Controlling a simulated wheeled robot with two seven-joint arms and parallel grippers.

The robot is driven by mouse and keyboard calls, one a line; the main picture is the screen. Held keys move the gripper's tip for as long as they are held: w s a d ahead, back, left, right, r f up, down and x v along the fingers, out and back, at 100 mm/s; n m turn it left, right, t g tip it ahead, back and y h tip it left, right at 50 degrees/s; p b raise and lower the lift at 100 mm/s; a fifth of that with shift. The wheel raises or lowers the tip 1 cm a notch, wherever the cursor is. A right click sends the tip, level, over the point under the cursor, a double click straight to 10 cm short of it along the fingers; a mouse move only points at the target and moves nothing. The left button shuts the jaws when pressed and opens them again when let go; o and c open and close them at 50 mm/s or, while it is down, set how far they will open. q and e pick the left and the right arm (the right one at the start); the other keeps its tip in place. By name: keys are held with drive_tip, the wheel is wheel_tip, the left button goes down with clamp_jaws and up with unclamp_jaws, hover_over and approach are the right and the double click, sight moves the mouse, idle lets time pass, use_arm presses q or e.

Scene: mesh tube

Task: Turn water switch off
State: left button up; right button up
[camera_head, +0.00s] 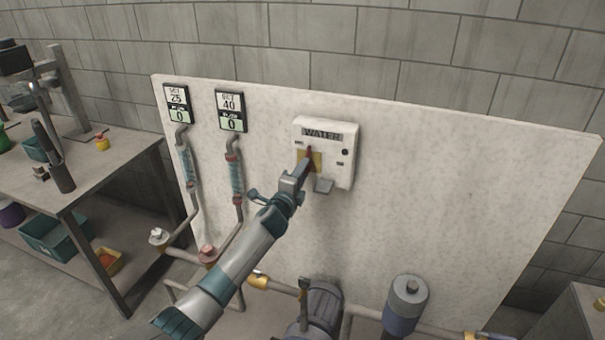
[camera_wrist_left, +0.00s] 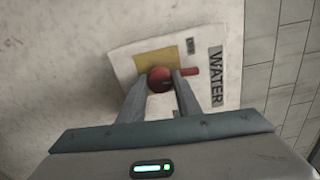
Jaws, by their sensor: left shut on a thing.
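The white switch box labelled WATER (camera_head: 342,135) is fixed to the pale wall panel. Its red knob (camera_head: 308,153) sits over a yellow plate, mostly hidden by my gripper in the head view. In the left wrist view, the box (camera_wrist_left: 205,100) appears rotated, and the round red knob (camera_wrist_left: 160,79) sits between my fingers, with a red bar reaching toward the WATER label. My left gripper (camera_head: 306,164) reaches up from the lower left and is shut on the red knob; its two fingers (camera_wrist_left: 160,84) flank it. My right gripper is not in view.
Two gauges, reading SET 25 (camera_head: 176,96) and SET 40 (camera_head: 231,110), hang left of the box above pipes. A workbench (camera_head: 90,165) with tools and bins stands at the left. A pump (camera_head: 318,308) and a grey cylinder (camera_head: 406,304) stand below. The panel's right side is bare.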

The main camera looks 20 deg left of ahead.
use_arm(q)
drive_tip(key=shift+n, duration=0.5)
drive_tip(key=o, duration=1.1)
drive_tip(key=shift+c, duration=0.2)
drive_tip(key=shift+s, duration=0.15)
drive_tip(key=s+b, duration=0.3)
drive_tip(key=s, duration=1.4)
drive_tip(key=shift+a, duration=0.3)
drive_tip(key=shift+f, duration=0.1)
